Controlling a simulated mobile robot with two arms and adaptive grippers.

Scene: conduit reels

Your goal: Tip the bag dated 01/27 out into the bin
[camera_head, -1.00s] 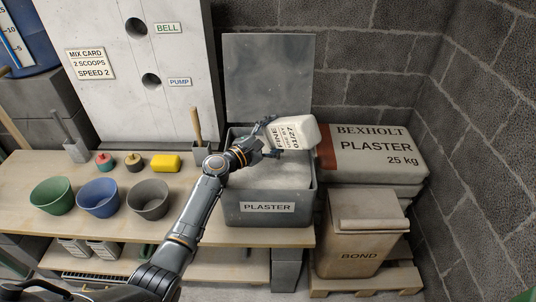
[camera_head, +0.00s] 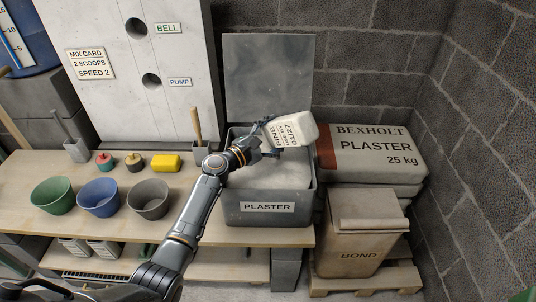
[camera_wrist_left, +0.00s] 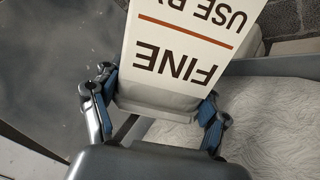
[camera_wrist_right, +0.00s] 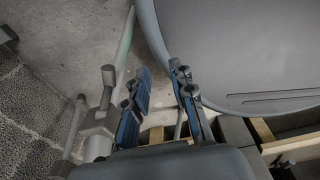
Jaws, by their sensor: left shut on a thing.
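The white bag (camera_head: 292,130) with the date 01/27 is tilted, its lettering upside down, above the open grey bin labelled PLASTER (camera_head: 240,212). My left gripper (camera_head: 271,139) is shut on the bag. In the left wrist view the bag (camera_wrist_left: 180,55) shows FINE and USE BY inverted, with the left gripper's fingers (camera_wrist_left: 157,108) on either side. Pale powder (camera_head: 265,175) lies in the bin below. No falling stream is visible, and the bag's mouth cannot be made out. My right gripper (camera_wrist_right: 162,78) is open and empty, seen only in the right wrist view.
The bin's lid (camera_head: 268,75) stands raised behind it. Green (camera_head: 52,195), blue (camera_head: 98,198) and grey (camera_head: 149,199) buckets stand on the bench at left.

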